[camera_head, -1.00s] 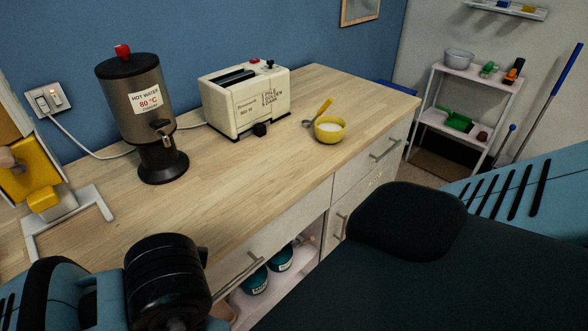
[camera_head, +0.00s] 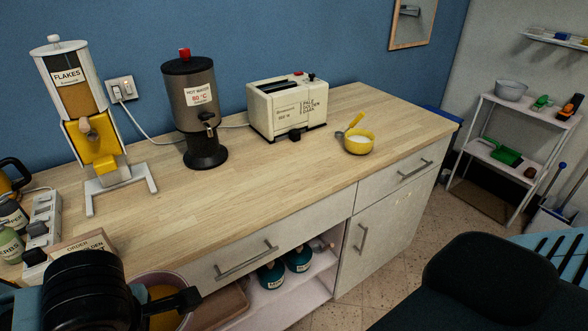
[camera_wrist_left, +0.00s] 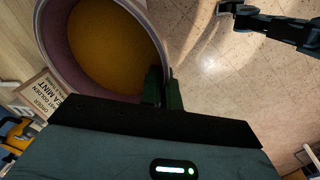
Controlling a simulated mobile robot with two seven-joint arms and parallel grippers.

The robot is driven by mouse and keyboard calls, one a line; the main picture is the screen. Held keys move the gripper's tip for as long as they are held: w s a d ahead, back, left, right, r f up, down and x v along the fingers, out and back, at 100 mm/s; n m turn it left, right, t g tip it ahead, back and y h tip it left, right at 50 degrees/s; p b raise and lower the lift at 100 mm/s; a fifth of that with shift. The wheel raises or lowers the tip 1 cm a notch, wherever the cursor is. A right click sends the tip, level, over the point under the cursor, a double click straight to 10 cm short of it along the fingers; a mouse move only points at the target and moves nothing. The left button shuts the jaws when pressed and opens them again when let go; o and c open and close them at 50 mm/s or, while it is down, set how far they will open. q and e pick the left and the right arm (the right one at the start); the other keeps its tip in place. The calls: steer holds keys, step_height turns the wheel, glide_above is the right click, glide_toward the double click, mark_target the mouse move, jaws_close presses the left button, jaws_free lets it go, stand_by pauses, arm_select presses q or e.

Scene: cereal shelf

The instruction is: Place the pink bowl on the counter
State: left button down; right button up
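The pink bowl (camera_head: 151,277) is low at the left in the head view, in front of the wooden counter (camera_head: 280,175) and partly hidden by my left arm. It holds something orange-yellow. In the left wrist view, the pink bowl (camera_wrist_left: 62,62) fills the upper left. My left gripper (camera_wrist_left: 163,88) has its dark fingers on either side of the bowl's rim, shut on it. In the head view, my left gripper (camera_head: 187,300) overlaps the bowl's right side.
On the counter stand the flakes dispenser (camera_head: 78,100), hot-water dispenser (camera_head: 195,110), toaster (camera_head: 288,108) and small yellow bowl (camera_head: 357,143). An order card (camera_head: 85,247) and bottles (camera_head: 12,215) crowd the left. The counter's middle and front strip are bare. Drawer handles (camera_head: 245,260) stick out in front.

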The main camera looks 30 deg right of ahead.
arm_select(q)
steer(key=w+a+r+m+h, duration=0.1)
steer(key=w+a+m, duration=0.1)
steer(key=a+m, duration=0.5)
steer(key=w+a+r+m+h, duration=0.1)
steer(key=w+a+r+m, duration=0.1)
steer(key=a+m, duration=0.5)
steer(key=shift+w+a+g, duration=0.4)
steer(key=shift+w+a, duration=0.35)
steer(key=shift+a, duration=0.35)
